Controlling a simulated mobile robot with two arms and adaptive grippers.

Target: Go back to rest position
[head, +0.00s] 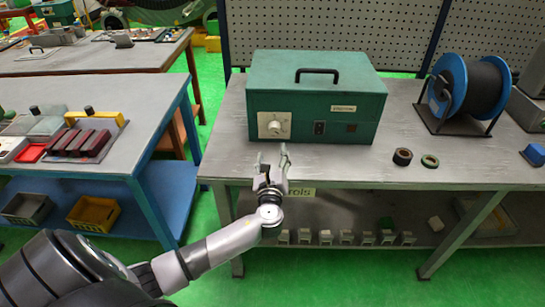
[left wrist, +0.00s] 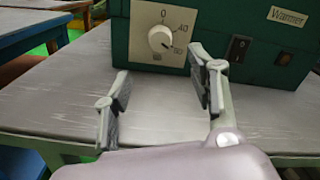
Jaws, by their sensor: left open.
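My left gripper (head: 271,163) is open and empty, in front of the green warmer box (head: 315,90) at the table's front edge. In the left wrist view its two fingers (left wrist: 160,92) stand apart with bare tabletop between them. The warmer's dial (head: 274,125) is on a pale plate on its front face; the dial (left wrist: 160,38) also shows in the left wrist view, just beyond the fingers and apart from them. A dark switch (left wrist: 238,47) sits right of the dial. My right gripper is not in view.
The grey table (head: 340,160) carries a blue wire spool (head: 452,85) and two small rings (head: 403,157) at right. A side table (head: 100,150) with dark red blocks stands at left. A lower shelf (head: 350,215) holds small parts. Green floor shows between the tables.

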